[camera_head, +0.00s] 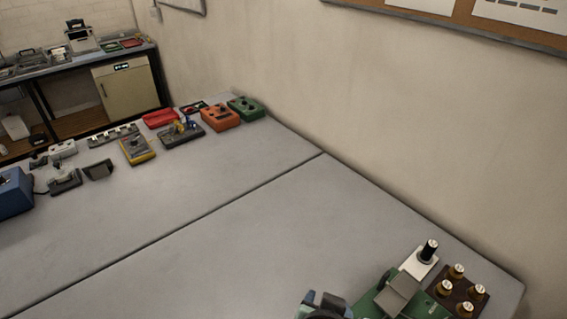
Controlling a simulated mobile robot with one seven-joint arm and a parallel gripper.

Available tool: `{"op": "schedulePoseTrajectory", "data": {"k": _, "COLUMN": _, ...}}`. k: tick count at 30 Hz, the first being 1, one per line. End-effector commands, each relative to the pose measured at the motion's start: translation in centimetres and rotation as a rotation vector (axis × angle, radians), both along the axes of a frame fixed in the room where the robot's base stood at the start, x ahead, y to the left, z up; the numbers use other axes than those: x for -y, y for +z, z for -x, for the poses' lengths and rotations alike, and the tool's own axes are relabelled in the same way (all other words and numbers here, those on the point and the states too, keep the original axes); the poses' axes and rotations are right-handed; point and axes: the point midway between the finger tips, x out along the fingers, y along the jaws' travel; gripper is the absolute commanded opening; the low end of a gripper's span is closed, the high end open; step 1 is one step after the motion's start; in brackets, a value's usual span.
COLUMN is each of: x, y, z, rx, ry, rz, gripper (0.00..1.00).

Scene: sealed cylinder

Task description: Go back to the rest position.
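A black cylinder (429,251) with a pale top stands upright on a white plate (411,263) at the lower right of the head view. Beside it, a dark brown rack (463,287) holds several brass-coloured cylinders (446,288) with pale tops. A green device (368,300) with a grey box-shaped part (398,293) stands left of the rack, cut off by the bottom edge. A dark rounded part (325,306) shows at the bottom edge; I cannot tell what it belongs to. I do not see my gripper.
The grey table (230,245) is mostly bare in the middle. An orange box (220,117), a green box (245,108), a yellow meter (137,150) and other instruments stand at its far end. A blue box (12,192) is at the left. A wall borders the right side.

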Motion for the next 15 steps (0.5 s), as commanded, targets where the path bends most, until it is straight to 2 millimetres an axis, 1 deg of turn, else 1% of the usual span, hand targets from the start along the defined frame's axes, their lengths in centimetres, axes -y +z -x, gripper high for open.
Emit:
{"op": "schedulePoseTrajectory", "data": {"k": 1, "x": -0.4, "y": 3.0, "z": -2.6, "rx": 0.127, "ry": 0.036, "rz": 0.027, "gripper": 0.61}}
{"op": "schedulePoseTrajectory", "data": {"k": 2, "x": -0.6, "y": 5.0, "z": -3.8, "rx": 0.199, "ry": 0.055, "rz": 0.044, "gripper": 0.61}}
{"op": "schedulePoseTrajectory", "data": {"k": 3, "x": -0.9, "y": 7.8, "z": -5.3, "rx": 0.294, "ry": 0.08, "rz": 0.067, "gripper": 0.61}}
{"op": "schedulePoseTrajectory", "data": {"k": 5, "x": -1.5, "y": 12.1, "z": -6.9, "rx": 0.437, "ry": 0.114, "rz": 0.101, "gripper": 0.61}}
{"op": "schedulePoseTrajectory", "data": {"k": 6, "x": -2.0, "y": 15.0, "z": -7.7, "rx": 0.532, "ry": 0.135, "rz": 0.126, "gripper": 0.61}}
{"op": "schedulePoseTrajectory", "data": {"k": 7, "x": -2.3, "y": 17.3, "z": -8.2, "rx": 0.603, "ry": 0.149, "rz": 0.143, "gripper": 0.61}}
{"op": "schedulePoseTrajectory", "data": {"k": 8, "x": -2.7, "y": 19.6, "z": -8.4, "rx": 0.675, "ry": 0.163, "rz": 0.161, "gripper": 0.61}}
{"op": "schedulePoseTrajectory", "data": {"k": 9, "x": -3.3, "y": 22.6, "z": -8.6, "rx": 0.77, "ry": 0.18, "rz": 0.186, "gripper": 0.61}}
{"op": "schedulePoseTrajectory", "data": {"k": 11, "x": -4.1, "y": 27.2, "z": -8.2, "rx": 0.915, "ry": 0.201, "rz": 0.221, "gripper": 0.61}}
{"op": "schedulePoseTrajectory", "data": {"k": 12, "x": -4.7, "y": 30.1, "z": -7.7, "rx": 1.012, "ry": 0.213, "rz": 0.245, "gripper": 0.61}}
{"op": "schedulePoseTrajectory", "data": {"k": 14, "x": -5.4, "y": 34.2, "z": -6.4, "rx": 1.147, "ry": 0.226, "rz": 0.28, "gripper": 0.61}}
{"op": "schedulePoseTrajectory", "data": {"k": 15, "x": -5.9, "y": 36.7, "z": -5.4, "rx": 1.234, "ry": 0.23, "rz": 0.301, "gripper": 0.61}}
